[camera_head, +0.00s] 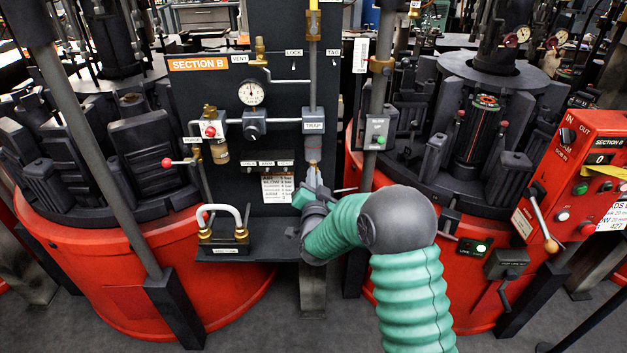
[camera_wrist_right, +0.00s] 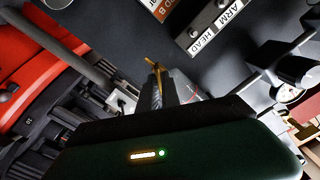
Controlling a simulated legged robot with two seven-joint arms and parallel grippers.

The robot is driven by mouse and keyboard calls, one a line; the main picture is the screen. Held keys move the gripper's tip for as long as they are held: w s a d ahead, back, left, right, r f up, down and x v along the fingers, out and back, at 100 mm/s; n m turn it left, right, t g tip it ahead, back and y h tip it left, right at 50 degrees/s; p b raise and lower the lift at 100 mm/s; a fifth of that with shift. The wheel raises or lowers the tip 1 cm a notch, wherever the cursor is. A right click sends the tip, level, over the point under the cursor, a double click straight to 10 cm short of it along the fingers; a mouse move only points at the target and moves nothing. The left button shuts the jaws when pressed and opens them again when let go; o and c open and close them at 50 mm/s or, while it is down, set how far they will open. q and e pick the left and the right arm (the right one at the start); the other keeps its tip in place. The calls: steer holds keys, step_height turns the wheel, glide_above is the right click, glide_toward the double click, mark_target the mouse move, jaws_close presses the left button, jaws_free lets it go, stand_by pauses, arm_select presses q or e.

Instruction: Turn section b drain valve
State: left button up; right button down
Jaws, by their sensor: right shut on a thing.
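The dark SECTION B panel (camera_head: 282,100) stands upright in the middle of the head view. A vertical pipe runs down its right side to a labelled block and a clear-looking bowl (camera_head: 313,150). The valve body is hidden behind my gripper in the head view. My left gripper is not in view.
A gauge (camera_head: 251,93) and a regulator knob sit left of the pipe. A red-knobbed lever (camera_head: 169,162) sticks out at left. A shelf (camera_head: 237,254) with a white looped hose juts out below. Red rotary bases stand on both sides; a red control box (camera_head: 590,165) is at right.

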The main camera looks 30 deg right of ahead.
steer(key=shift+s+f+m+b, duration=0.1)
steer(key=shift+f+m+b, duration=0.05)
steer(key=shift+m+b, duration=1.75)
steer(key=shift+f+m+b, duration=0.2)
steer(key=shift+m+b, duration=1.55)
steer(key=shift+m, duration=0.3)
steer(key=shift+s+f+m+b, duration=0.1)
steer(key=shift+f+m+b, duration=0.05)
steer(key=shift+m+b, duration=1.75)
steer(key=c, duration=1.7)
jaws_free()
steer(key=shift+o, duration=0.7)
steer(key=shift+d+r, duration=0.1)
steer(key=shift+r, duration=0.05)
